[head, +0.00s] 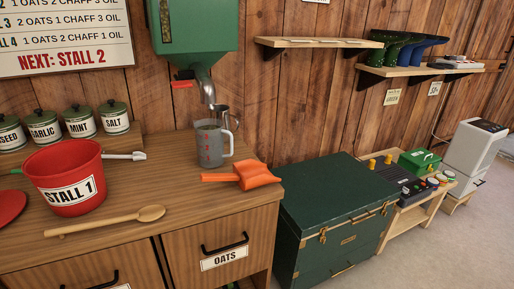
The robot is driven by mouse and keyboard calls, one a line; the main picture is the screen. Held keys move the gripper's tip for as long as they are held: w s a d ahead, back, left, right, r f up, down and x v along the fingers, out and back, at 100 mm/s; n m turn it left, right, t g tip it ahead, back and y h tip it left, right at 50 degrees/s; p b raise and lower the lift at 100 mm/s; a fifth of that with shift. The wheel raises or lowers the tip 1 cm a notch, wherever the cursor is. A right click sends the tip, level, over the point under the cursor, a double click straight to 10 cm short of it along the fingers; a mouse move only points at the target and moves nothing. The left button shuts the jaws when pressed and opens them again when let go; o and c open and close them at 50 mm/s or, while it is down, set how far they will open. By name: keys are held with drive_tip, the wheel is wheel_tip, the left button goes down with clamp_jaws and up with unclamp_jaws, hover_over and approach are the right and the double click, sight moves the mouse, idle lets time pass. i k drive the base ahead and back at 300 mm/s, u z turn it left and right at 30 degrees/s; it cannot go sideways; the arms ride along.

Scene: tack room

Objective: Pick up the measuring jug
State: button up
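The measuring jug (211,150) is a grey, see-through jug with red markings and a handle on its right side. It stands upright near the back right of the wooden counter (185,205), below the metal spout (207,88) of the green dispenser (192,25). I cannot tell whether anything is in it. A metal pitcher (223,115) stands behind it and is partly hidden by it. My gripper is not in view.
An orange scoop (255,175) lies right of the jug, near the counter's edge. A red "STALL 1" bucket (66,180), a wooden spoon (105,221) and a white-bladed scoop (125,156) are to the left. A green chest (335,205) stands right of the counter.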

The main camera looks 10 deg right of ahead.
sight(209, 134)
drive_tip(key=z, duration=0.15)
drive_tip(key=i, duration=1)
drive_tip(key=u, duration=0.05)
